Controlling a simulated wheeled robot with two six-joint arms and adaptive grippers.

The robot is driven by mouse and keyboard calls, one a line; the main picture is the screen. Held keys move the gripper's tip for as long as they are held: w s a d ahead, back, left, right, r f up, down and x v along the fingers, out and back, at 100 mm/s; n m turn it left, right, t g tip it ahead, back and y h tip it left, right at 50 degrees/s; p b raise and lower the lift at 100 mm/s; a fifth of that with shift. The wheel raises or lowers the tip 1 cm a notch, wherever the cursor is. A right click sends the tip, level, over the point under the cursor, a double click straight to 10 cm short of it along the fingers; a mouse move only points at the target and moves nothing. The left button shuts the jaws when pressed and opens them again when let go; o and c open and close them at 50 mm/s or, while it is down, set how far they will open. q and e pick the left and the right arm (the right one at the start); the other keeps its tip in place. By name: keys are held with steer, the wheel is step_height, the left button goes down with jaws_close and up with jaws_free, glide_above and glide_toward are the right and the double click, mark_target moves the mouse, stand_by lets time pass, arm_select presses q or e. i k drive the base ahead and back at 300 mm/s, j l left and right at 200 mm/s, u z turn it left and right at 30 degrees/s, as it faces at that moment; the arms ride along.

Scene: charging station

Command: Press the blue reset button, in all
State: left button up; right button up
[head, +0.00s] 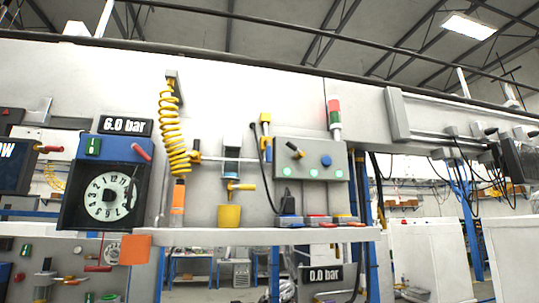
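A round blue button (326,160) sits at the upper right of a grey control box (308,174) on the wall. Green lit lamps (313,172) line the box's lower edge, and a black and yellow switch (295,150) is at its upper left. Another blue piece (291,221) lies on the shelf below, beside red and yellow ones; I cannot tell whether these are buttons. Neither of my grippers shows in the head view, and nothing is seen touching the blue button.
A white shelf (200,236) juts out below the box. A dial gauge (109,196) hangs under a "6.0 bar" sign (125,126). A red-green stack light (334,114) stands above the box.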

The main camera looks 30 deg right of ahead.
mark_target(326, 161)
steer(key=z, duration=1.3)
steer(key=i+j, duration=0.4)
steer(key=j, duration=0.2)
steer(key=i+j+u, duration=0.1)
steer(key=i+j, duration=0.35)
steer(key=j, duration=0.15)
